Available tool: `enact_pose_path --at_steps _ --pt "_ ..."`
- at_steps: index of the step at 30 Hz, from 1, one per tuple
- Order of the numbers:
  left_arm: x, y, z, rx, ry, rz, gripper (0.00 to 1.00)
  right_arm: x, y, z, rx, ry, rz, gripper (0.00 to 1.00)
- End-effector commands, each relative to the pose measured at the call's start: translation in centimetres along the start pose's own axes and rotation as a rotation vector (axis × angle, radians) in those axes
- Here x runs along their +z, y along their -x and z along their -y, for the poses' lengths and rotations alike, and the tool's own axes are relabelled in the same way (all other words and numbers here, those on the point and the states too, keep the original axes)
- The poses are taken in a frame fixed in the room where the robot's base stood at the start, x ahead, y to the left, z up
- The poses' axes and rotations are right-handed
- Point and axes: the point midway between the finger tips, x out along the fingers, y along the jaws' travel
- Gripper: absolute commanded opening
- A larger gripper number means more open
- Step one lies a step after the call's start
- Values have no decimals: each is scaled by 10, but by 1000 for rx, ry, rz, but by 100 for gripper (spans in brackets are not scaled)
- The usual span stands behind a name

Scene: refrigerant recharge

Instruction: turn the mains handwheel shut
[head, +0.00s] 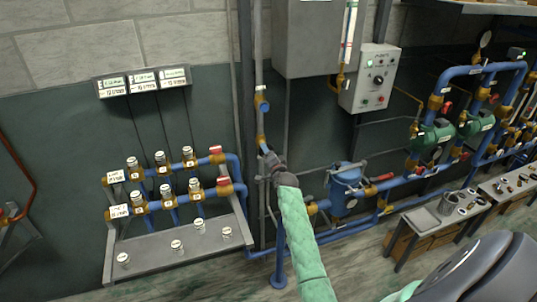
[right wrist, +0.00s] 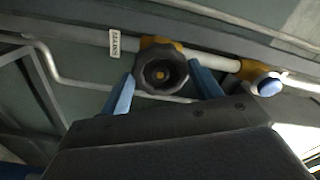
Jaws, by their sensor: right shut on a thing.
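The mains handwheel (right wrist: 162,72) is a dark, lobed knob with a brass centre, on a brass valve body on a pale pipe in the right wrist view. A white tag (right wrist: 116,43), apparently reading MAINS, hangs beside it. My right gripper (head: 270,160) is at this valve on the vertical pipe in the head view. Its two blue fingers stand on opposite sides of the wheel's rim and are shut on it. In the head view the gripper hides most of the wheel. My left gripper is not in view.
A blue-capped brass fitting (right wrist: 268,84) sits close by on the same pipe. A valve manifold (head: 170,205) stands left, a blue vessel (head: 346,190) right, and a grey control box (head: 370,78) above right. A bench (head: 425,222) with loose parts is at right.

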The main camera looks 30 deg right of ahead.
Motion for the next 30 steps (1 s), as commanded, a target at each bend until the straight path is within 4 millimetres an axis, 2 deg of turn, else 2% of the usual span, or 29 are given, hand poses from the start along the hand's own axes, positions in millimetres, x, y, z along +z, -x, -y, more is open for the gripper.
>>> enact_pose_path --at_steps 3,4,6,16,30 --pt "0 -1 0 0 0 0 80 2 0 -2 2 1 3 36" --pt "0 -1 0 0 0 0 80 2 0 -2 2 2 3 67" --pt "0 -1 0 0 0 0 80 2 0 -2 2 2 3 80" --pt "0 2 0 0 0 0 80 0 3 0 1 4 1 80" --pt "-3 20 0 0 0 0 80 -1 48 1 1 5 0 80"
